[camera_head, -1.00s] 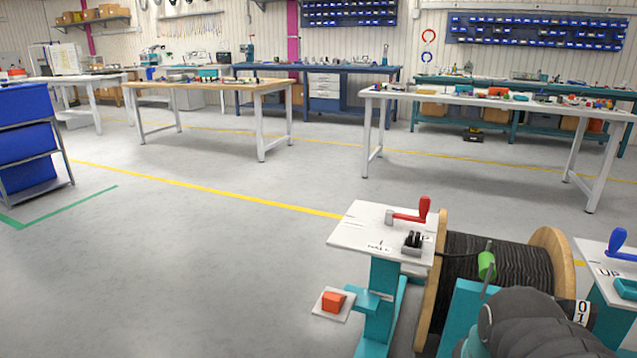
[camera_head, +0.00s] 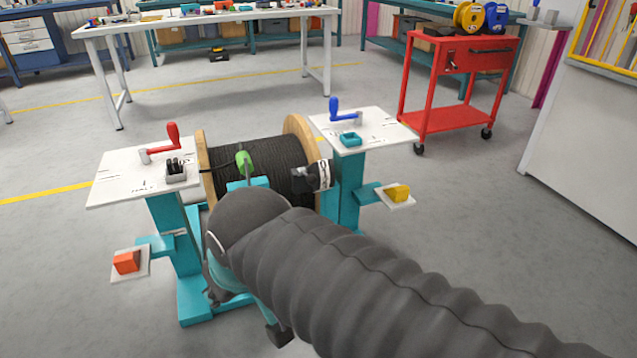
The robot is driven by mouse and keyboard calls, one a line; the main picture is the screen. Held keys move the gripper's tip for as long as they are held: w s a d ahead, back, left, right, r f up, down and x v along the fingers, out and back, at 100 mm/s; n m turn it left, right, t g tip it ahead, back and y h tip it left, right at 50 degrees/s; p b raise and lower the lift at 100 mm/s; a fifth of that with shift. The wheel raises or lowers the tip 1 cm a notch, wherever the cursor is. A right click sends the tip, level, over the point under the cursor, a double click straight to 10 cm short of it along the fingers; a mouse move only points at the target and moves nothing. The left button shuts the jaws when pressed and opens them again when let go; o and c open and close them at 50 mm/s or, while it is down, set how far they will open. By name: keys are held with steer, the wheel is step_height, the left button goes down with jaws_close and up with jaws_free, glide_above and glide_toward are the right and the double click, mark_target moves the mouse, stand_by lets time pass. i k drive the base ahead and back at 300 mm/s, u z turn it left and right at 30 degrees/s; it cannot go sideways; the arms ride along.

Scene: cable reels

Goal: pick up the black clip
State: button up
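Small black pieces (camera_head: 175,166) stand in a little grey holder on the left white stand top (camera_head: 125,182); they look like clips, but are too small to tell for sure. My dark ribbed arm fills the lower middle and hides most of its own end. A small black part (camera_head: 278,335) below the arm's bend seems to belong to my gripper. Its fingers are not clear, so I cannot see whether it is open or holds anything. It appears in front of the reel stand, apart from the holder.
A cable reel (camera_head: 262,160) with a green piece (camera_head: 244,160) sits between two teal stands. A red crank (camera_head: 172,135) and a blue crank (camera_head: 336,110) are on their tops. Orange (camera_head: 126,262) and yellow (camera_head: 398,193) blocks rest on side plates. A red cart (camera_head: 470,60) stands behind right.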

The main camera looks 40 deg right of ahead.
mark_target(174, 169)
steer(key=z, duration=0.15)
steer(key=i, duration=0.15)
steer(key=z, duration=1.45)
steer(key=k, duration=0.55)
steer(key=z, duration=0.75)
steer(key=i, duration=1.05)
steer(key=u, duration=1.1)
steer(key=i, duration=0.8)
steer(key=u, duration=0.95)
